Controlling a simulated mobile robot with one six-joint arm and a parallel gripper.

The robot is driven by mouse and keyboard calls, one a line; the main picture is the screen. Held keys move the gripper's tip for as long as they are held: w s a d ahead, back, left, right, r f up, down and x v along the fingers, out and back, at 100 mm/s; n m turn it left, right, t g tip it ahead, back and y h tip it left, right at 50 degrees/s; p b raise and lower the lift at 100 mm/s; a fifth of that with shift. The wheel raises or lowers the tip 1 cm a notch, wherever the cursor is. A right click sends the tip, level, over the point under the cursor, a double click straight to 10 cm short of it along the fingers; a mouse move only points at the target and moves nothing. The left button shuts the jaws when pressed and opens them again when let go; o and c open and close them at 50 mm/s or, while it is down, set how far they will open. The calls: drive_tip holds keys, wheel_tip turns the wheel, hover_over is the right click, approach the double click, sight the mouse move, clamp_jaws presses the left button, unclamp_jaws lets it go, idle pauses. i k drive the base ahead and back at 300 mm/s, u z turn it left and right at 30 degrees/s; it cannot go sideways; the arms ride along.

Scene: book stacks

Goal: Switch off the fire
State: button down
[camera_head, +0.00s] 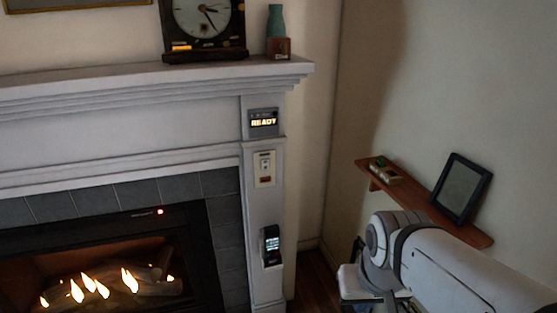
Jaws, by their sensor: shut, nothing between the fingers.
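The fire (92,286) burns with several yellow flames over logs in the black fireplace insert (95,238) at lower left. A small red light glows on the insert's upper edge. On the white right-hand pillar, a small display (263,122) reads "READY". Below it is a pale switch plate (264,168) with a reddish-brown part at its bottom. Lower still, a dark remote-like device (271,245) with a lit screen sits in a holder. My arm reaches in from the lower right, well right of the pillar. My gripper cannot be made out.
The mantel (150,82) juts out above the pillar and carries a clock (204,22) and a green vase (276,22). A wooden wall shelf (432,208) with a framed picture (461,188) and a small box (386,171) is close behind my arm. Space before the pillar looks clear.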

sight(265, 162)
drive_tip(key=u, duration=0.1)
drive_tip(key=i, duration=0.95)
drive_tip(key=z, duration=0.05)
